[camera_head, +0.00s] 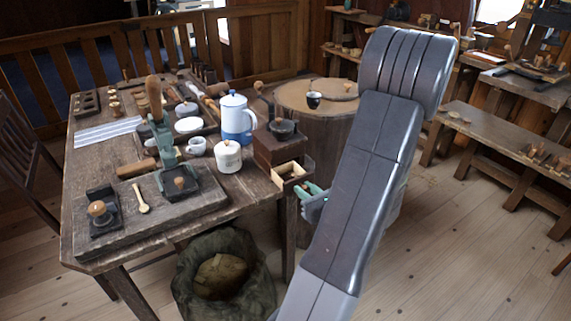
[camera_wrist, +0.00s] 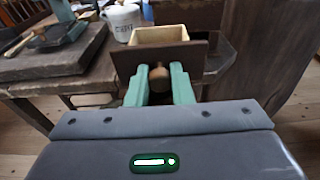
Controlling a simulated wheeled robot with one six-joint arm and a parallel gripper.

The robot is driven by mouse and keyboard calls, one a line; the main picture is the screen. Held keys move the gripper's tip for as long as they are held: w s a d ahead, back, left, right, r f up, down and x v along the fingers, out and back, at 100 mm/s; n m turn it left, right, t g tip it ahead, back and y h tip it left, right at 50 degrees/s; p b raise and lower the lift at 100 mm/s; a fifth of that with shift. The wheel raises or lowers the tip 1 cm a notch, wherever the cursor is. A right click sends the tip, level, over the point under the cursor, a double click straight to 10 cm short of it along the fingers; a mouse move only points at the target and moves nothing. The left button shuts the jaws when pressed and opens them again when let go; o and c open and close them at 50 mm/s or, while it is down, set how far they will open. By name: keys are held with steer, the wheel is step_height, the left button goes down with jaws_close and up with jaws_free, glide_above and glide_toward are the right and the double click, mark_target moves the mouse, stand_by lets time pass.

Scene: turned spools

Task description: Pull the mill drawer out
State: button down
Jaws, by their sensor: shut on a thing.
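The mill (camera_head: 278,147) is a dark wooden box with a metal bowl and a knob on top, standing at the table's right edge. Its drawer (camera_head: 293,172) is pulled partly out, and its pale, empty-looking inside shows. In the wrist view the drawer (camera_wrist: 160,36) is straight ahead, with a dark front and a round wooden knob (camera_wrist: 159,76). My gripper (camera_head: 312,196) has green fingers and is at the drawer front. In the wrist view my gripper (camera_wrist: 159,80) is shut on the knob, one finger on each side.
A white lidded jar (camera_head: 228,157) and a blue-and-white pot (camera_head: 236,118) stand left of the mill on the table (camera_head: 236,203). A round wooden block (camera_head: 335,105) stands behind it. A sack (camera_head: 222,278) is on the floor below. Open floor lies to the right.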

steer(key=s+a+b, duration=0.3)
steer(key=s+a, duration=0.2)
steer(key=a, duration=0.3)
steer(key=shift+s+f+b, duration=0.35)
steer(key=shift+f, duration=0.05)
stand_by(0.9)
steer(key=shift+w, duration=0.1)
steer(key=r+b+x, duration=0.1)
steer(key=x, duration=0.9)
steer(key=shift+w+a+f, duration=0.2)
steer(key=shift+w+a, duration=0.1)
steer(key=shift+w, duration=0.15)
stand_by(1.1)
steer(key=shift+f+b, duration=0.1)
steer(key=shift+b, duration=0.3)
steer(key=shift+f+b, duration=1.8)
steer(key=shift+b, duration=0.15)
